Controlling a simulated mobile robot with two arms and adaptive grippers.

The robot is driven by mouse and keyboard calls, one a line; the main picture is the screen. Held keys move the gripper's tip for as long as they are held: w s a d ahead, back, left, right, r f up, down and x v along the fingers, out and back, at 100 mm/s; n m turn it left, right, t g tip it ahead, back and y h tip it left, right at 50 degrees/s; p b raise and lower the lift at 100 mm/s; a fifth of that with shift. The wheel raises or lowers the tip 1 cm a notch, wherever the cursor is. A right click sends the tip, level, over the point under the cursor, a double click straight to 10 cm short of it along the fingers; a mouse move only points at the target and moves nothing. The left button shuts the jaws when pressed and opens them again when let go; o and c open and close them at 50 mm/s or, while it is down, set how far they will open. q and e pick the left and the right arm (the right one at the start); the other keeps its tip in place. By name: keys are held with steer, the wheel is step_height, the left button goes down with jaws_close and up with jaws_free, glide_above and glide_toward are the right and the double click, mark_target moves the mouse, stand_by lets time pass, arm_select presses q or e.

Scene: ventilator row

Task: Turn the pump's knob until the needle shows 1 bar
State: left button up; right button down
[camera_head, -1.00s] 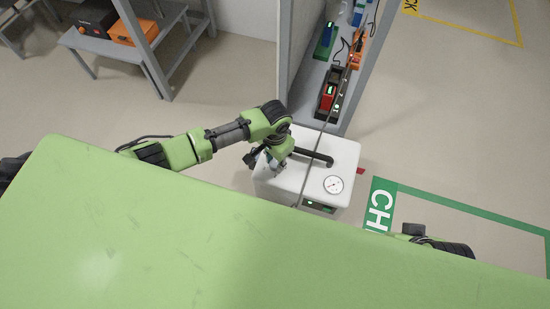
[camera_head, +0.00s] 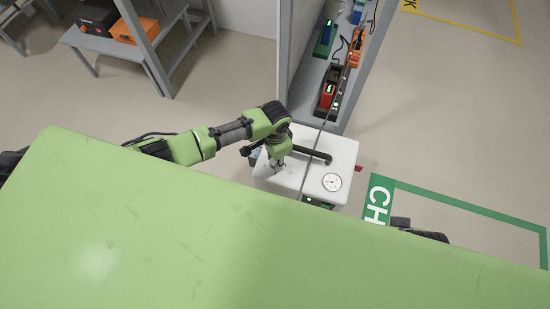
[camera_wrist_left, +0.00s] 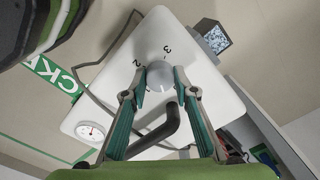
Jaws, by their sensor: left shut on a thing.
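The pump (camera_head: 343,154) is a white box with a black bar handle (camera_head: 314,156) and a round white gauge (camera_head: 332,182) on top. The gauge also shows in the wrist view (camera_wrist_left: 90,132); its needle is thin and its scale is too small to read. The grey-white knob (camera_wrist_left: 160,76) sits on the pump's top with the marks 2 and 3 beside it. My left gripper (camera_head: 276,166) is over the pump's left part. In the wrist view its two fingers (camera_wrist_left: 160,88) are closed around the knob's sides. The knob is hidden in the head view. My right gripper does not show.
A grey rack (camera_head: 345,112) with red, green and orange devices stands behind the pump. A cable (camera_head: 319,140) crosses the pump's top. A grey table (camera_head: 130,50) is at the back left. A green floor marking (camera_head: 470,209) lies on clear floor to the right.

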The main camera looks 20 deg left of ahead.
arm_select(q)
steer(key=o, duration=1.1)
steer(key=shift+r, duration=0.1)
step_height(320, 180, up, 12)
steer(key=shift+f, duration=0.1)
steer(key=shift+s, duration=0.1)
